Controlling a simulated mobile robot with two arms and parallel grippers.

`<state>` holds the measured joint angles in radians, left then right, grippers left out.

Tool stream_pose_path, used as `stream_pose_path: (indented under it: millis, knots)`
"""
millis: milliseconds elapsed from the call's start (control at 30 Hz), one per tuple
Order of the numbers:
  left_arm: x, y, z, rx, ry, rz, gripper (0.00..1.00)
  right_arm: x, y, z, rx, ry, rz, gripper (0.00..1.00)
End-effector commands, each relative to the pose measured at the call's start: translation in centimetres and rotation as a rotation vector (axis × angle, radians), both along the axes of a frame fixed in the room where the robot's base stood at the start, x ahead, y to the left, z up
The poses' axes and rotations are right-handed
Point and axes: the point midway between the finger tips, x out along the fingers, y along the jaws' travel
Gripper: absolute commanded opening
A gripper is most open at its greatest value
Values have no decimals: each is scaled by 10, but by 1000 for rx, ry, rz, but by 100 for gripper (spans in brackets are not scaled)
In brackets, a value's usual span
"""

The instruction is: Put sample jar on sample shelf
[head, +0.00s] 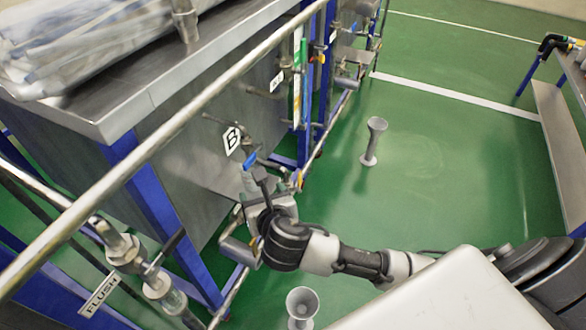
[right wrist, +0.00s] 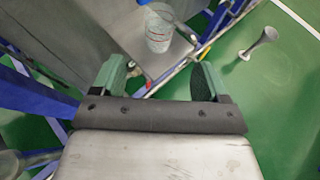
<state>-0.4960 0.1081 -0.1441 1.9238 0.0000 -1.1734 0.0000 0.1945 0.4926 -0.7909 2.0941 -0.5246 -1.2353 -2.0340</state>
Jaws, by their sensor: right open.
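A clear, cup-shaped jar with red marks (right wrist: 158,28) is at the top of the right wrist view, just beyond my right fingertips. A grey metal surface (right wrist: 160,66) lies just below it there; I cannot tell whether the jar rests on it. My right gripper (right wrist: 158,80) is open, and nothing is between its fingers. In the head view my right gripper (head: 262,192) is beside the pipework at the frame marked B, near a blue valve handle (head: 250,160). The jar cannot be made out there. My left gripper is not in view.
Grey flared stands (head: 373,142) (head: 301,306) are on the green floor. A long metal rail (head: 190,115) runs past the steel cabinet (head: 185,165). Pipework with a FLUSH label (head: 100,296) is at lower left. A bench (head: 558,145) stands at right.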

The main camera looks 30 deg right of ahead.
Motion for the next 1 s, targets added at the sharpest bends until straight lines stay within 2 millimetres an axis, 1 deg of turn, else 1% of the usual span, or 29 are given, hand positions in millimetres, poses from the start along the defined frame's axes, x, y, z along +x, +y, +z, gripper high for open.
stream_pose_path:
  millis: [67, 167, 267, 367, 400, 467, 500, 567, 600, 667, 700, 800, 900, 1000]
  knots:
    - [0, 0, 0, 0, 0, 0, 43, -1, 0, -1, 9, 4, -5, 75]
    - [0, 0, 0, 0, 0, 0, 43, -4, -1, -12, 100, 30, -47, 75]
    - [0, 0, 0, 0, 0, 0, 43, -13, -5, -34, 311, 86, -163, 75]
    - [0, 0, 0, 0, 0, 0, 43, -29, -10, -66, 608, 159, -359, 75]
    - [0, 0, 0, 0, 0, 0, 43, -37, -13, -80, 735, 188, -456, 75]
    - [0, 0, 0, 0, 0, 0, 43, -51, -17, -100, 916, 224, -612, 75]
    - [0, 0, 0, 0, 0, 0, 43, -61, -20, -114, 1031, 241, -724, 75]
    - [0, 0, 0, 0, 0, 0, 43, -78, -25, -134, 1195, 261, -903, 75]
    - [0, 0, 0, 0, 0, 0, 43, -90, -29, -148, 1298, 268, -1029, 75]
    - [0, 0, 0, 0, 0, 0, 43, -109, -34, -167, 1442, 265, -1228, 75]
    - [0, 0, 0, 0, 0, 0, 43, -123, -37, -179, 1530, 255, -1362, 75]
    - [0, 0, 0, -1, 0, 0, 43, -155, -44, -204, 1702, 202, -1677, 75]
    - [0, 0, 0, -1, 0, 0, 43, -182, -49, -221, 1813, 130, -1930, 75]
    - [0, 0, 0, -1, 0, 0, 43, -199, -53, -231, 1871, 66, -2095, 75]
